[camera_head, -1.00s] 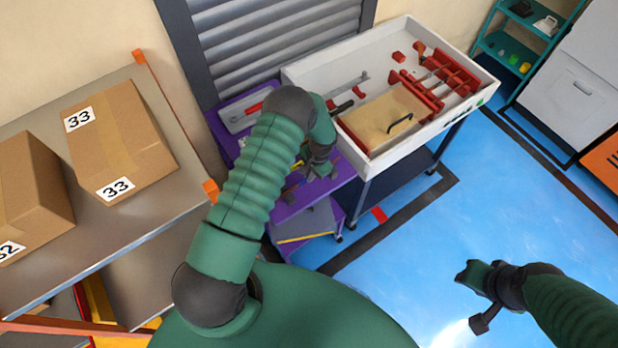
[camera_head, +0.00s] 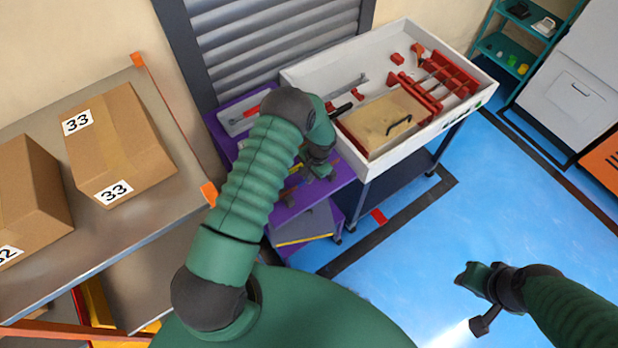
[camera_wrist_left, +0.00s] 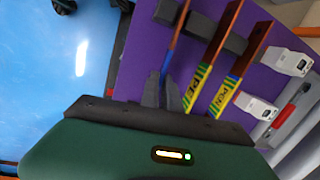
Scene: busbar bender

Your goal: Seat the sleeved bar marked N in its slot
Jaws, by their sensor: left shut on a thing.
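My left gripper (camera_wrist_left: 163,92) is shut on a thin bar (camera_wrist_left: 178,38) with a blue edge or sleeve, over the purple tray (camera_wrist_left: 142,65). The fingers hide part of this bar, and no N mark is readable. To its right in the left wrist view lie a bar marked PE (camera_wrist_left: 196,87) and a bar marked PEN (camera_wrist_left: 224,94), both with yellow-green sleeves. In the head view my left gripper (camera_head: 318,170) is low at the purple cart, partly hidden by my arm. My right gripper (camera_head: 468,277) is empty above the blue floor. A red slotted fixture (camera_head: 456,72) stands in the white-walled bench.
The white bench wall (camera_head: 415,157) rises beside the cart. A tan board with a black handle (camera_head: 372,122) and small red blocks (camera_head: 396,58) lie inside it. Cardboard boxes (camera_head: 118,140) stand on the left shelf. Dark blocks (camera_wrist_left: 233,43) support the bars.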

